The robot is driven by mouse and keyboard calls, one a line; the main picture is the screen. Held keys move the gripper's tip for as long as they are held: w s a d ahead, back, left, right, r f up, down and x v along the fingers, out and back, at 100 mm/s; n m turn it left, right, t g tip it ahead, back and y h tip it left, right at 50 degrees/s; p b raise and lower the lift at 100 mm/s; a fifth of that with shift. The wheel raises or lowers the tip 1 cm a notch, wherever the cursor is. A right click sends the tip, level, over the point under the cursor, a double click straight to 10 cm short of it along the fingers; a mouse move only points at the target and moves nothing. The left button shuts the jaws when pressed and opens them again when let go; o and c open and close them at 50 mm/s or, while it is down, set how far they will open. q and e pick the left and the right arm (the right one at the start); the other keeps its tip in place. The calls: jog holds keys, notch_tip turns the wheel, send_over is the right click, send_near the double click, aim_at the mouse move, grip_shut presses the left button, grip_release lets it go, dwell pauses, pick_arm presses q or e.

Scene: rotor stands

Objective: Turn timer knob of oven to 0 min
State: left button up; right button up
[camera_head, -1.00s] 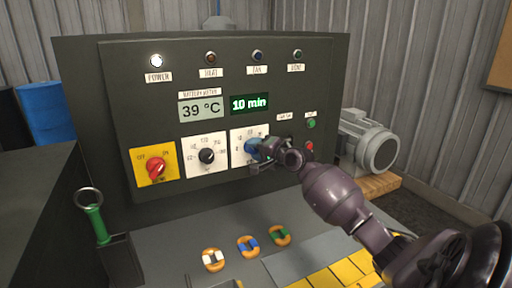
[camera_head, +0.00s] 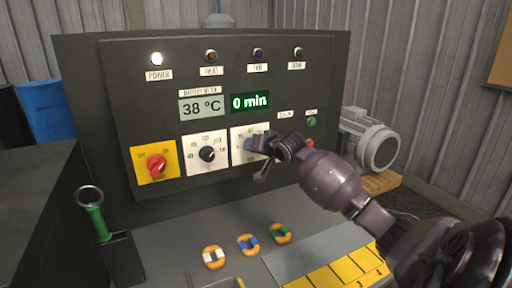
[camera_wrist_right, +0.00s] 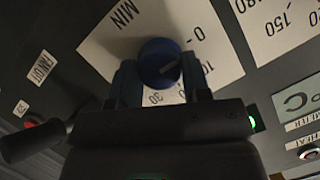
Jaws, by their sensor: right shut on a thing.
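The blue timer knob (camera_wrist_right: 159,62) sits on a white dial plate (camera_wrist_right: 120,35) marked MIN, on the dark oven panel (camera_head: 120,100). In the wrist view its white pointer line is turned toward the "0" side of the scale. My right gripper (camera_wrist_right: 162,85) is shut on the knob, a finger on each side. In the head view the right gripper (camera_head: 258,150) covers much of the knob (camera_head: 249,144). The green timer display (camera_head: 249,102) reads 0 min. My left gripper is not in view.
The grey display (camera_head: 202,107) reads 38 °C. A black temperature knob (camera_head: 207,154) and a red switch (camera_head: 156,166) on yellow sit left of the timer. Several rings lie on the ledge, including a green-marked one (camera_head: 280,234). A motor (camera_head: 368,140) stands right.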

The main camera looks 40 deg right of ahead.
dwell(0.6)
jog(key=o, duration=0.9)
jog(key=shift+s, duration=0.1)
jog(key=b+v, duration=0.1)
jog(key=v, duration=0.9)
jog(key=shift+s+a+r, duration=0.1)
jog(key=shift+s, duration=0.2)
